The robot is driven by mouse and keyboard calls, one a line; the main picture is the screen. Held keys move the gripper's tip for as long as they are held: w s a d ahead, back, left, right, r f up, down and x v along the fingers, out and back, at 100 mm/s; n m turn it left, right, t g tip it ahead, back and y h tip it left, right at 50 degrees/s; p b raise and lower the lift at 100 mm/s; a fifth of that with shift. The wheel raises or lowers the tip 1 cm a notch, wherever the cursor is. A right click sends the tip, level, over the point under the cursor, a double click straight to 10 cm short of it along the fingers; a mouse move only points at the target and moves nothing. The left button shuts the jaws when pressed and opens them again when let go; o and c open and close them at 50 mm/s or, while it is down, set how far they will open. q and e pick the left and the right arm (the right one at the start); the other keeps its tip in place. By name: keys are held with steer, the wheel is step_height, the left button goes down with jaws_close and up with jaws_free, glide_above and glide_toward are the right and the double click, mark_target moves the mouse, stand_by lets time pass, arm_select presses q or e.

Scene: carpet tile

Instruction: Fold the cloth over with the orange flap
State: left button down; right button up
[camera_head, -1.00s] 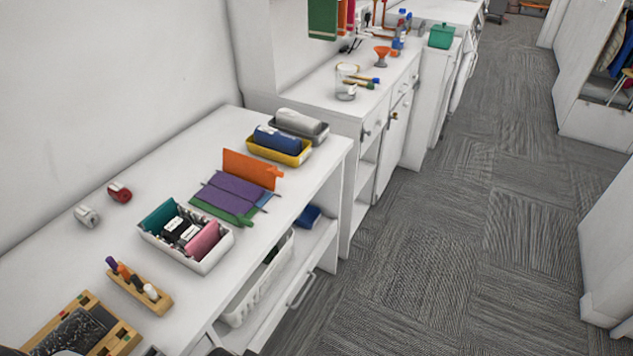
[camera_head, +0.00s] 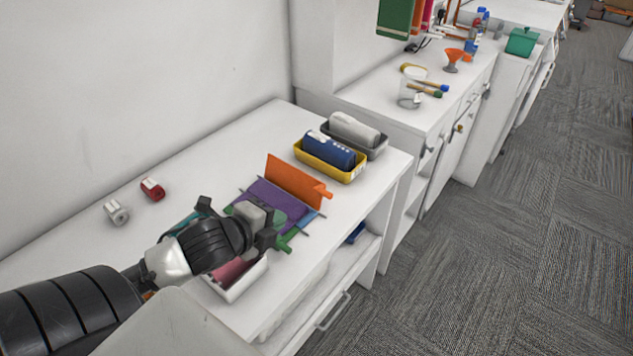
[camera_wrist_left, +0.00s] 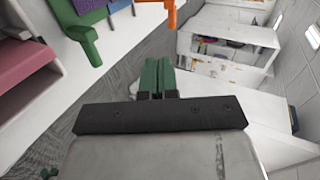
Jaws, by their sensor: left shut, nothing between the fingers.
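The cloth has a purple middle (camera_head: 282,203) and lies on the white counter. Its orange flap (camera_head: 292,180) stands raised along the far side, with a tab at its right end; part of the orange tab shows at the top of the left wrist view (camera_wrist_left: 170,14). A green flap (camera_head: 284,245) is at the near side and a blue flap (camera_head: 309,222) at the right. My left gripper (camera_head: 279,222) is over the near part of the cloth and hides some of it. Its green fingertips (camera_wrist_left: 157,76) are together and empty, apart from the orange flap.
A white bin with a pink roll (camera_head: 234,270) is partly hidden under my left arm. A yellow tray with a blue roll (camera_head: 330,153) and a grey tray with a pale roll (camera_head: 354,131) stand beyond the orange flap. Two small rolls, white (camera_head: 117,212) and red (camera_head: 152,189), lie left.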

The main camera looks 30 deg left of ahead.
arm_select(q)
steer(key=p, duration=0.3)
glide_toward(324, 194)
steer(key=shift+m, duration=0.3)
steer(key=x, duration=0.7)
steer(key=shift+w+f, duration=0.1)
steer(key=shift+f, duration=0.05)
steer(key=shift+w, duration=0.15)
